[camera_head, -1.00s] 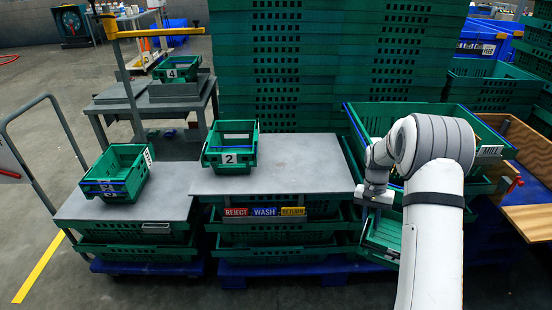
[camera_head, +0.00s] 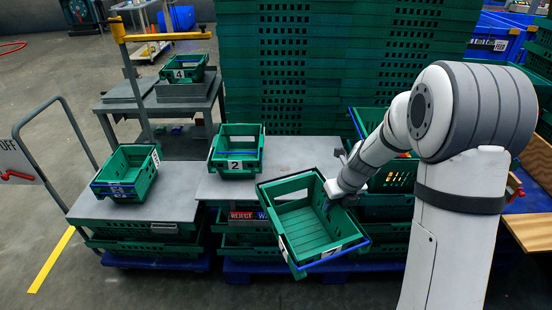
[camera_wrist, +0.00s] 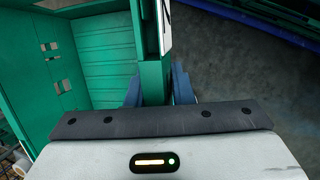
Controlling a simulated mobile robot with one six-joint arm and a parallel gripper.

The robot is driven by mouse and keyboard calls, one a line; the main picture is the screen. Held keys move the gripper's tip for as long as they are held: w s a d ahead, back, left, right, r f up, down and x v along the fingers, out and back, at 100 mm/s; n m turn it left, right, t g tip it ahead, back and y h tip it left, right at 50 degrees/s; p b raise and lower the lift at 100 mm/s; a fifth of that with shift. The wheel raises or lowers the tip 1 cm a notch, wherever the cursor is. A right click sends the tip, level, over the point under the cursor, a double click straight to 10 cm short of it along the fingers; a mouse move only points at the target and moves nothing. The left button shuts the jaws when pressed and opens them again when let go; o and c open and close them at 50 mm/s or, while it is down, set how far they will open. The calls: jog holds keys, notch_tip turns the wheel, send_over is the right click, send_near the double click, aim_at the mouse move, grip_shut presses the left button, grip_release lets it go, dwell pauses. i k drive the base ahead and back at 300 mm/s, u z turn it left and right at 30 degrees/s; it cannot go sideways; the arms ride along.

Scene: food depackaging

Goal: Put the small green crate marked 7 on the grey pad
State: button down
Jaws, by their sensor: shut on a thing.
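The small green crate (camera_head: 300,233) has a blue front rim and a label that appears to read 7. It is held in the air in front of the middle grey table, turned and tilted, its open top facing the camera. My gripper (camera_head: 333,203) is shut on its right wall. In the wrist view, the wall of the held crate (camera_wrist: 150,65) stands between the fingers (camera_wrist: 155,85). A flat grey pad (camera_head: 124,88) lies on the back table, left of a raised grey block (camera_head: 185,91). I cannot tell for certain which of these is the pad meant.
Crate 4 (camera_head: 185,67) sits on the raised block. Crate 2 (camera_head: 237,151) stands on the middle table (camera_head: 290,155). Another green crate (camera_head: 126,173) stands on the left table (camera_head: 178,205). A yellow-topped post (camera_head: 128,60) rises before the back table. Tall green stacks stand behind.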

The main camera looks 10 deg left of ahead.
aim_at(309, 164)
jog(key=i, duration=1.35)
jog(key=z, duration=0.05)
